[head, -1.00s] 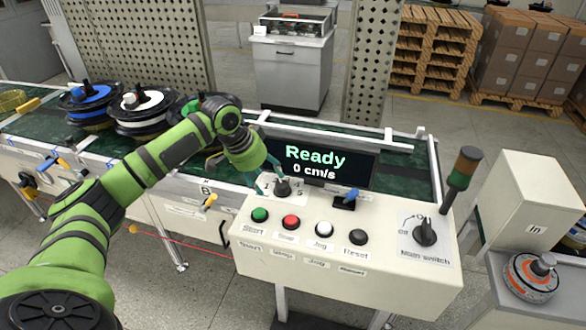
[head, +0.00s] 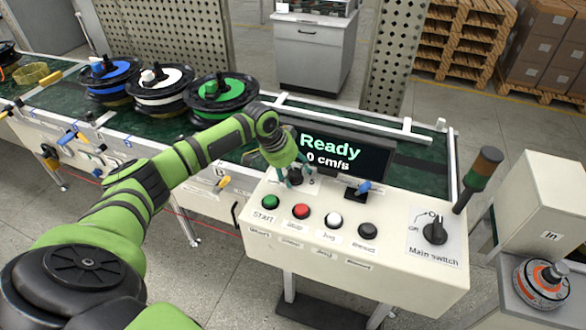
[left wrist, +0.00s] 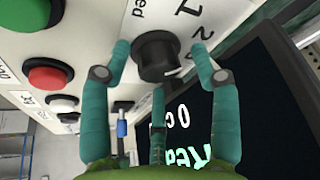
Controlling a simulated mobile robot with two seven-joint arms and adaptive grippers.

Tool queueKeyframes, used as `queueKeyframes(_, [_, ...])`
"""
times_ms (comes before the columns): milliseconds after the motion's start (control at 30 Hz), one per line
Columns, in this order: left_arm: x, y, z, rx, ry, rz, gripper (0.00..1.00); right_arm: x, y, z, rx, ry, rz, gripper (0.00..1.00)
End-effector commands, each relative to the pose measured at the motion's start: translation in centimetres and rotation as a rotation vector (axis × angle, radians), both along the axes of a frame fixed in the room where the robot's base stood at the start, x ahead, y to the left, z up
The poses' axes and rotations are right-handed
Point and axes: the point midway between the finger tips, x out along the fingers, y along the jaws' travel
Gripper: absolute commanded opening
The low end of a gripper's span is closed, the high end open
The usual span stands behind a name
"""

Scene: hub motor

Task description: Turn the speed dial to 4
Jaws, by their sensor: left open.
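The black speed dial (left wrist: 157,54) sits on the cream control panel, with printed numbers beside it; 1 and 2 are readable in the left wrist view. My left gripper (head: 292,178) is at the dial in the head view. In the left wrist view its teal fingers (left wrist: 160,75) are open, spread around the dial with gaps at the sides. In the head view the fingers and arm partly hide the dial and its scale. The display (head: 340,155) reads Ready and 0 cm/s. My right gripper is not in view.
Green start (head: 271,202), red (head: 302,211), white (head: 334,219) and black reset (head: 368,230) buttons line the panel front. A blue-handled switch (head: 362,187) is right of the dial. The main switch (head: 435,232) and signal lamp (head: 479,178) stand farther right.

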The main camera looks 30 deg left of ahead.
Motion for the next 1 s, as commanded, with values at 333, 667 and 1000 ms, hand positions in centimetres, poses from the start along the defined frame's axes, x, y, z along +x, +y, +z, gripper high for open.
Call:
queueKeyframes(333, [0.0, 0.0, 0.1, 0.000, -0.002, 0.000, 0.09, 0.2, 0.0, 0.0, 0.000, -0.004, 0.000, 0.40])
queueKeyframes(667, [0.2, 0.1, 0.2, -0.001, -0.005, -0.124, 0.09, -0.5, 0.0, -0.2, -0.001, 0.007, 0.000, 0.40])
queueKeyframes(1000, [0.3, 0.1, 0.3, -0.002, -0.010, -0.139, 0.46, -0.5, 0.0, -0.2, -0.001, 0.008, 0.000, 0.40])
